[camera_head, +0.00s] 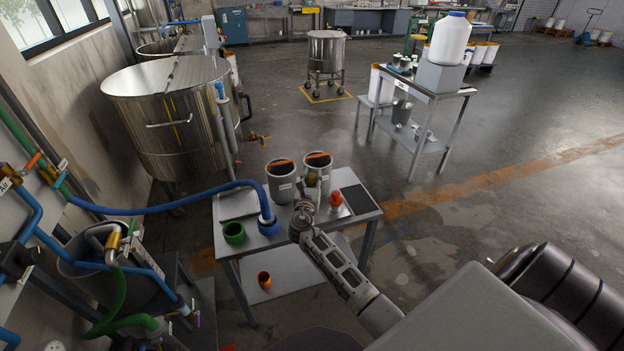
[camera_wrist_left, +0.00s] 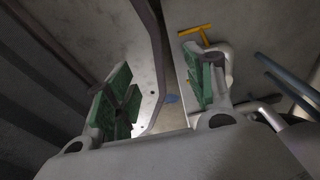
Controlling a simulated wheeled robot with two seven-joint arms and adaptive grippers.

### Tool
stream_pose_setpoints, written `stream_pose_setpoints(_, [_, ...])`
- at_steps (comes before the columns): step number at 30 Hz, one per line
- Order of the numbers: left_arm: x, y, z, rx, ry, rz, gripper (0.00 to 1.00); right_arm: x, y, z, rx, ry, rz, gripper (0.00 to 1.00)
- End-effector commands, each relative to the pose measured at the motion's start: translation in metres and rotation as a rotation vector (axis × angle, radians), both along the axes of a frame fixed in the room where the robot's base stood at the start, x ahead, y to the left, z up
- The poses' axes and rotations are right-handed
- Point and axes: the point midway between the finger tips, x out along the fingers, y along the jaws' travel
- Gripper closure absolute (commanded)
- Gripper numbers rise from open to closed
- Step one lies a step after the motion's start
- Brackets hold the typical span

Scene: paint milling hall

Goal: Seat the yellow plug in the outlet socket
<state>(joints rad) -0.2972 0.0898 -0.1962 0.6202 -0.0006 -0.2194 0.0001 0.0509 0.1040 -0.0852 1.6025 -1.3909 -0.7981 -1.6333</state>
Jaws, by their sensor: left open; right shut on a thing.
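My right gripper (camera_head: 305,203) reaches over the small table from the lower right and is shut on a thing. A small olive-yellow piece, which looks like the yellow plug (camera_head: 312,181), shows at its fingertips, in front of the two grey pails. The fingers and the small size hide how it is held. I cannot pick out the outlet socket with certainty. My left gripper (camera_wrist_left: 160,102) shows in the left wrist view with its green pads wide apart and nothing between them. It is not seen in the head view.
The table (camera_head: 362,210) bears two grey pails (camera_head: 281,186), a red-orange cone-like piece (camera_head: 335,199), a green ring (camera_head: 233,233) and a blue hose end (camera_head: 267,224). The blue hose (camera_head: 165,206) crosses from the left. A steel vat (camera_head: 170,120) stands behind. Open floor lies right.

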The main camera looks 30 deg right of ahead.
Motion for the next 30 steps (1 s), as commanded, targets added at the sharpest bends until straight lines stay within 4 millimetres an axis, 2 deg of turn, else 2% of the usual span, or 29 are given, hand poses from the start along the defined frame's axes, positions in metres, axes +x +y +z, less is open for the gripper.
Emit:
stream_pose_setpoints(7, [-0.003, -0.021, 0.010, -0.022, 0.004, -0.001, 0.46, 0.000, 0.000, 0.010, -0.001, -0.001, 0.000, 0.98])
stream_pose_setpoints(21, [-0.003, -0.008, 0.027, -0.008, 0.004, 0.000, 0.46, 0.000, 0.000, 0.026, -0.001, -0.001, 0.000, 0.98])
stream_pose_setpoints(30, [-0.003, -0.008, 0.037, -0.008, 0.005, 0.001, 0.46, 0.000, 0.000, 0.037, -0.001, -0.001, 0.000, 0.98])
